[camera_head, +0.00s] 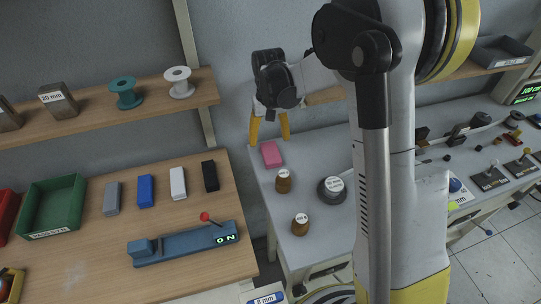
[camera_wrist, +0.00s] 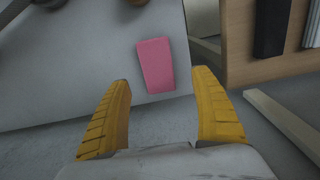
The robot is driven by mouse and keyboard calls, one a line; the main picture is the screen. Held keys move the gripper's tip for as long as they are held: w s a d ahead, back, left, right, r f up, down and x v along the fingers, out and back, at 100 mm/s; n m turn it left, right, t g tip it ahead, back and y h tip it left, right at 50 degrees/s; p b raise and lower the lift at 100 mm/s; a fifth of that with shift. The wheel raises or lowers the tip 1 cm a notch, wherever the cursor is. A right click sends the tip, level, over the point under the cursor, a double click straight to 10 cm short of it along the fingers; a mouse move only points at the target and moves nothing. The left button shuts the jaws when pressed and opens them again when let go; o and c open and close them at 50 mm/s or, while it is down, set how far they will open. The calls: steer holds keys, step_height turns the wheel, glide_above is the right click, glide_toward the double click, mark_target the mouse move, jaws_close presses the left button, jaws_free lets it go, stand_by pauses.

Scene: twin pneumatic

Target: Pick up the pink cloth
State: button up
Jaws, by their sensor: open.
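The pink cloth (camera_head: 271,154) is a small flat folded rectangle lying on the grey-white table (camera_head: 329,151) near its left back corner. In the wrist view the pink cloth (camera_wrist: 156,65) lies close to the table's edge, beyond the fingertips and roughly between their lines. My gripper (camera_head: 270,136) is open and empty, with its yellow fingers pointing down above the cloth's far side. In the wrist view my gripper (camera_wrist: 162,77) shows both fingers spread apart, neither touching the cloth as far as I can see.
Brown weights (camera_head: 283,184) and a dark round weight (camera_head: 331,189) stand in front of the cloth. A wooden table (camera_head: 110,250) with blocks is at left, across a gap. A shelf (camera_head: 60,132) with spools (camera_head: 178,82) hangs behind at left.

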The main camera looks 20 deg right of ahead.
mark_target(271, 152)
steer(key=f+b, duration=0.1)
steer(key=f, duration=0.3)
steer(key=f+b, duration=0.1)
steer(key=f, duration=0.2)
steer(key=shift+s+d+b, duration=0.15)
steer(key=shift+d+b, duration=0.1)
steer(key=shift+b, duration=0.05)
steer(key=shift+r, duration=0.1)
steer(key=c, duration=1.3)
